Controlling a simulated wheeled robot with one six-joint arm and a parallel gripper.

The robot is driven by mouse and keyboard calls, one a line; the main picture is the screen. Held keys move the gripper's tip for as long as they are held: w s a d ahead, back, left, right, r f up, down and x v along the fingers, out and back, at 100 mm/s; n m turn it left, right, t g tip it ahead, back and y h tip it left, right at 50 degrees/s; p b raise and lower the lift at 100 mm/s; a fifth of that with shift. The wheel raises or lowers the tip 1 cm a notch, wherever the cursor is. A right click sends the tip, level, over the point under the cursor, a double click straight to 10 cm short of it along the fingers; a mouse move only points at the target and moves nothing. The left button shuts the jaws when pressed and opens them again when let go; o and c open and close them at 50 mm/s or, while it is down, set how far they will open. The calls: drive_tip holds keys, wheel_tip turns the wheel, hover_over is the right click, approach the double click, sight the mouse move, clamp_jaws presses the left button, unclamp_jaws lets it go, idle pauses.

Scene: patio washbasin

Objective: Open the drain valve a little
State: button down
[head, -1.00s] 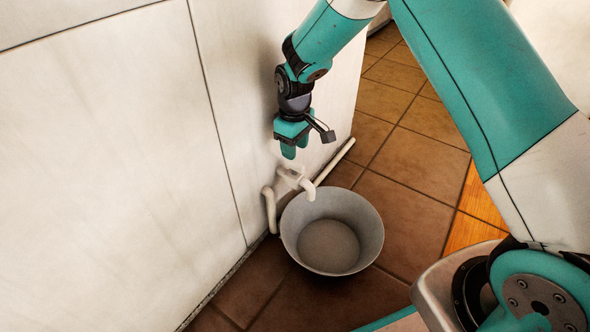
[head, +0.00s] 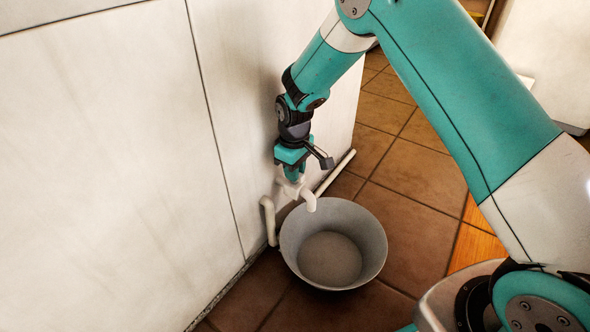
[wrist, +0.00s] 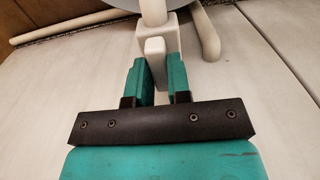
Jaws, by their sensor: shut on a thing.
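The white drain valve (head: 284,187) sticks out low from the pale wall, and its curved spout (head: 309,200) points down over the grey bucket (head: 376,232). The bucket looks empty. In the wrist view the valve's flat handle (wrist: 155,52) stands between the teal fingers of my gripper (wrist: 160,72), with the white valve body (wrist: 171,38) behind it. My gripper (head: 292,176) points down onto the valve and is shut on the handle. In the head view the fingers hide the handle.
A white pipe elbow (head: 268,220) runs down the wall left of the valve. A white pipe (head: 338,172) slants along the wall's foot behind the bucket. The tiled floor (head: 410,215) to the right of the bucket is clear.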

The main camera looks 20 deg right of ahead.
drive_tip(key=n+p, duration=0.1)
drive_tip(key=p, duration=0.2)
drive_tip(key=shift+r, duration=0.4)
drive_tip(key=n+p, duration=0.1)
drive_tip(key=p, duration=0.1)
drive_tip(key=shift+p, duration=0.4)
drive_tip(key=shift+f+n+p, duration=0.35)
drive_tip(key=shift+n+p, duration=0.05)
drive_tip(key=shift+n, duration=0.2)
drive_tip(key=c, duration=1.1)
unclamp_jaws()
drive_tip(key=shift+o, duration=0.2)
wheel_tip(320, 180, up, 17)
drive_tip(key=p, duration=0.8)
drive_tip(key=shift+r, duration=0.2)
